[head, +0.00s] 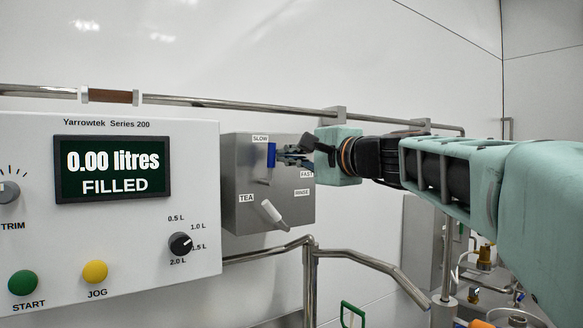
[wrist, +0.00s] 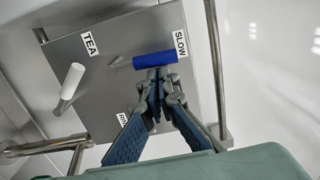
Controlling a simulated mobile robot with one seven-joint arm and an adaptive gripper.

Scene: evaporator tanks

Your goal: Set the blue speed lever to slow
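The blue speed lever (head: 271,155) is on the grey control box (head: 240,165). Its handle points up, with its upper end just below the SLOW label (head: 260,138). In the wrist view the blue lever (wrist: 155,60) lies across the picture, its right end beside the SLOW label (wrist: 181,43). My gripper (head: 281,156) is at the lever's right side in the head view. In the wrist view my gripper (wrist: 157,76) has its fingertips together, at or touching the lever's side, not around it. The FAST label (head: 307,174) shows below the gripper.
A white lever (head: 273,214) sits lower on the box between the TEA and RINSE labels. A panel (head: 120,225) with a screen, knobs and buttons stands at left. A steel rail (head: 220,103) runs behind above; bent handrails (head: 345,253) are below.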

